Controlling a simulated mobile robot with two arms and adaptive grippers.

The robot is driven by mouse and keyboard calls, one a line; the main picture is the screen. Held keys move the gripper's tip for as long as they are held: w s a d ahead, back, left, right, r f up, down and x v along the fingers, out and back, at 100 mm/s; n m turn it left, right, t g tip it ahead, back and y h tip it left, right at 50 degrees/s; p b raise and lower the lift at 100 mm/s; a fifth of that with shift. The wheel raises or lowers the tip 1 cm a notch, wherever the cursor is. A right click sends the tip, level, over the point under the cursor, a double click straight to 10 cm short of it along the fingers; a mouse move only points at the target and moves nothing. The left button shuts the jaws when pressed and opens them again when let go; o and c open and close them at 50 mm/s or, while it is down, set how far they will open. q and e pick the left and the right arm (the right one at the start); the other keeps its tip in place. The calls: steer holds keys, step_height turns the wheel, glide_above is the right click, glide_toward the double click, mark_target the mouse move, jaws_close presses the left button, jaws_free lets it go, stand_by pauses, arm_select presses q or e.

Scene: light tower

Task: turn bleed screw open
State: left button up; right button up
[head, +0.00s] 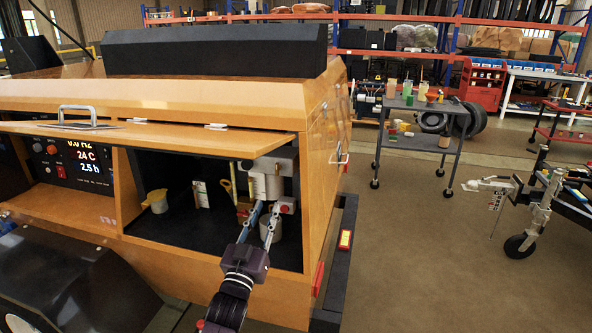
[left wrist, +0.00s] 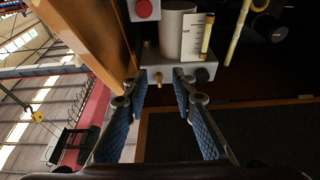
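My left gripper (head: 268,214) reaches into the open right compartment of the orange cabinet, in front of a grey filter unit (head: 284,160) with a pale cylinder. In the left wrist view, the two blue-padded fingers of my left gripper (left wrist: 158,84) are spread apart. A small brass screw (left wrist: 159,77), which looks like the bleed screw, sticks out of the grey block (left wrist: 151,56) and sits between the fingertips, with visible gaps on both sides. The screw cannot be made out in the head view. My right gripper is not in view.
The raised orange flap (head: 160,138) hangs over the compartment.

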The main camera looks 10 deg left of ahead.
arm_select(q)
steer(key=t, duration=0.1)
glide_toward(276, 170)
steer(key=x, duration=0.6)
steer(key=shift+w+d+r+p, duration=0.1)
steer(key=shift+w+r+p, duration=0.1)
steer(key=shift+w+p, duration=0.15)
steer(key=shift+w+r, duration=0.25)
steer(key=shift+w, duration=0.45)
jaws_close()
